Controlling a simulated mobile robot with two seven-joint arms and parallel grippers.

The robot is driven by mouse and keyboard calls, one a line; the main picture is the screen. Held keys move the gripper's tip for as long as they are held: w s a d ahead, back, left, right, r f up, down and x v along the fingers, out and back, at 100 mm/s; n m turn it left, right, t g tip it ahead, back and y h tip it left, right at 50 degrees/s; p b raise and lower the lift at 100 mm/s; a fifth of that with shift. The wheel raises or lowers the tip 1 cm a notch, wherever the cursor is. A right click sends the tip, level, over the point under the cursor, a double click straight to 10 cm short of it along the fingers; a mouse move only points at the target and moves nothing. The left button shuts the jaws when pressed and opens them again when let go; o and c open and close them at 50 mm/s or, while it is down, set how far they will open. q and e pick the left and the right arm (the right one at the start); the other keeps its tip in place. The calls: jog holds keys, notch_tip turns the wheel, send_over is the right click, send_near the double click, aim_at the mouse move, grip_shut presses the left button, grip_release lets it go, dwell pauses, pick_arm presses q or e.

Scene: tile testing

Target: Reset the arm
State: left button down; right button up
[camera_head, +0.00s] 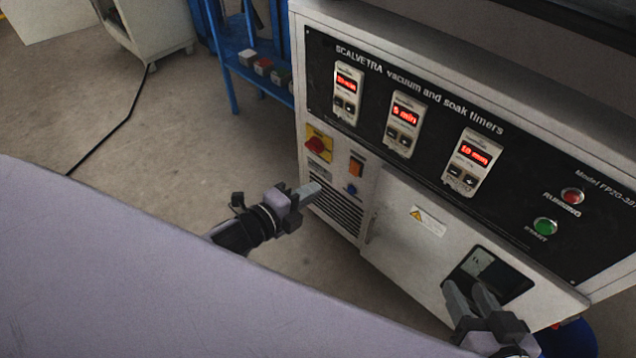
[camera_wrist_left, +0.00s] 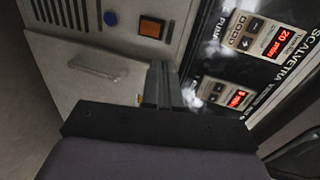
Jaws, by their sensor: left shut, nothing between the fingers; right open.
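My left gripper (camera_head: 306,194) is shut and empty, in front of the machine's lower left side in the head view. In the left wrist view its closed fingers (camera_wrist_left: 161,88) point at the machine, apart from the orange switch as far as I can tell. My right gripper (camera_head: 470,298) is open and empty at the bottom right of the head view, in front of the machine's dark gauge window (camera_head: 487,274). The testing machine (camera_head: 415,215) has a black panel with three lit red timer displays, the middle one (camera_head: 404,117) reading 5 min.
A red rotary switch (camera_head: 317,145), an orange switch (camera_head: 356,165) and a blue button (camera_head: 351,190) sit left on the machine. A green START button (camera_head: 545,227) and red lamp (camera_head: 572,196) are right. A blue rack (camera_head: 251,77) stands behind. Open floor lies left.

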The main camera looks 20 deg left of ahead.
pick_arm(q)
jog(key=shift+s+r, duration=0.1)
jog(key=shift+s, duration=0.05)
pick_arm(e)
jog(key=shift+d, duration=0.1)
dwell(0.4)
